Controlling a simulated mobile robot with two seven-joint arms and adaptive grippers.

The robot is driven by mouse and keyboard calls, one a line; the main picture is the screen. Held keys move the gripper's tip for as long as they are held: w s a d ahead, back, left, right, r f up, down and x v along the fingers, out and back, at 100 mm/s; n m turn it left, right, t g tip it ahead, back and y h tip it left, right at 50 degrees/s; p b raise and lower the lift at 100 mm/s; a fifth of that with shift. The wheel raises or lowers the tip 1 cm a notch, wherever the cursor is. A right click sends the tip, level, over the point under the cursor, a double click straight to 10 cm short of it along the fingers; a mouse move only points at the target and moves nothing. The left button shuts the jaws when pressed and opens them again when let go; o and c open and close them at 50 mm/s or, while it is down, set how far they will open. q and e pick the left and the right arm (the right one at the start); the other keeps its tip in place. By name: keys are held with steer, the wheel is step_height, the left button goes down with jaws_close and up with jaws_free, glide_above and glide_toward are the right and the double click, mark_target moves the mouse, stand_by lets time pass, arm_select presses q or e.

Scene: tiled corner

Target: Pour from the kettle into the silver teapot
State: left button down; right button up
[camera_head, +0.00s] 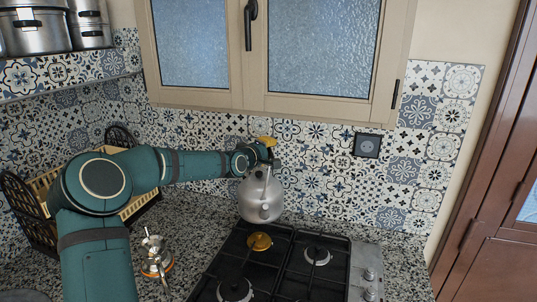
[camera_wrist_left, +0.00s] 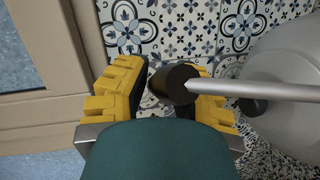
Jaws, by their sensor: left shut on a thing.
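The silver kettle (camera_head: 260,198) is at the back of the hob, behind the brass-coloured burner. I cannot tell whether it hangs just above the hob or touches it. My left gripper (camera_head: 264,148) is above the kettle and shut on its handle. In the left wrist view the yellow fingers are on either side of the dark handle grip (camera_wrist_left: 174,83), and a metal rod runs from it to the kettle body (camera_wrist_left: 292,88). A small silver pot, which looks like the silver teapot (camera_head: 152,248), stands on the counter left of the hob. My right gripper is not in view.
The black gas hob (camera_head: 290,262) has knobs along its right side. A dark rack (camera_head: 28,215) stands at the left behind my arm. Steel pots (camera_head: 35,32) sit on a shelf at the upper left. The tiled wall and window (camera_head: 270,55) are close behind the kettle.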

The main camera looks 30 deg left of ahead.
arm_select(q)
steer(key=shift+r, duration=0.15)
steer(key=c, duration=1.6)
jaws_free()
jaws_close()
